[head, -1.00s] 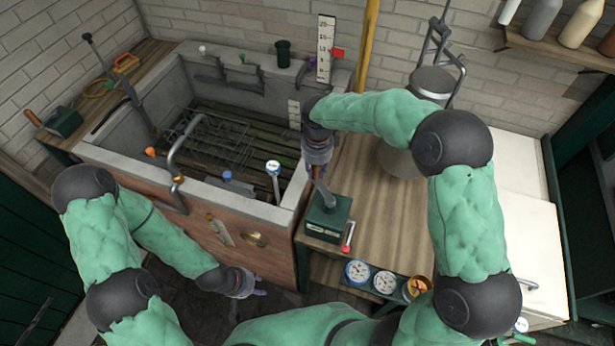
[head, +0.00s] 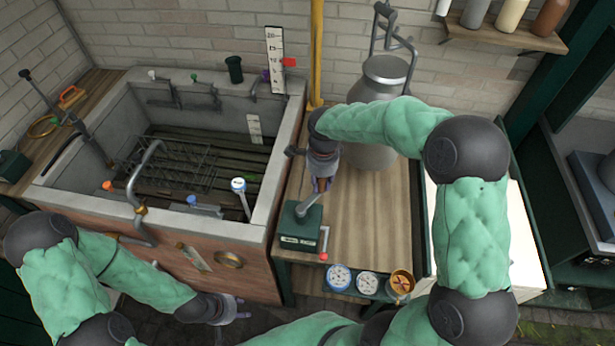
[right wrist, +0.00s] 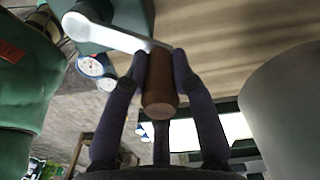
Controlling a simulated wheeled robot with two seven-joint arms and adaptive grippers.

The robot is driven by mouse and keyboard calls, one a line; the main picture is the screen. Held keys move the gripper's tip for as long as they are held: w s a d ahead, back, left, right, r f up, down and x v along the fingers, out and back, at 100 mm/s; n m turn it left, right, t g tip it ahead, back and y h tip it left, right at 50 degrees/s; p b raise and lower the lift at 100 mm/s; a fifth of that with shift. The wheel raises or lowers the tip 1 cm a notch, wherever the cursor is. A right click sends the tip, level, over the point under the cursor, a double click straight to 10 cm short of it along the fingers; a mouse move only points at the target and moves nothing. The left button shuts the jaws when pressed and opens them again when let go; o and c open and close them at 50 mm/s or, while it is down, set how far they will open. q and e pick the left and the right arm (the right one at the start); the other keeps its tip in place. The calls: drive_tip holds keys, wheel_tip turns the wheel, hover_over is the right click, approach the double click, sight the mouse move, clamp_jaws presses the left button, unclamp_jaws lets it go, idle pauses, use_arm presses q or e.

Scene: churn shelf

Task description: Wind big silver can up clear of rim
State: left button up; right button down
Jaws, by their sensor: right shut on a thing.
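The big silver can (head: 387,72) is upright over the wooden bench, right of the stone trough. Grey metal hoist hardware (head: 388,32) shows above and behind its top. My right arm crosses in front of the can, and I cannot tell if its base touches the bench. A green winch box (head: 302,226) with a grey crank sits on the bench's front left. My right gripper (head: 320,186) is at that crank. In the right wrist view its fingers are shut around the brown crank handle (right wrist: 160,92). My left gripper (head: 232,310) is low before the trough; its jaw state is unclear.
The stone trough (head: 284,158), with a wire rack (head: 180,165) and slatted floor inside, is left of the bench. A marked gauge board (head: 275,58) rises at its back corner. Round dials (head: 339,277) line the bench front. A bottle shelf (head: 500,35) hangs at upper right.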

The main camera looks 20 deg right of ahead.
drive_tip(key=s, duration=0.6)
drive_tip(key=shift+s+b, duration=0.35)
drive_tip(key=shift+s, duration=0.05)
drive_tip(key=c, duration=0.9)
unclamp_jaws()
drive_tip(key=shift+d+f, duration=0.1)
drive_tip(key=shift+c, duration=0.2)
wheel_tip(320, 180, up, 12)
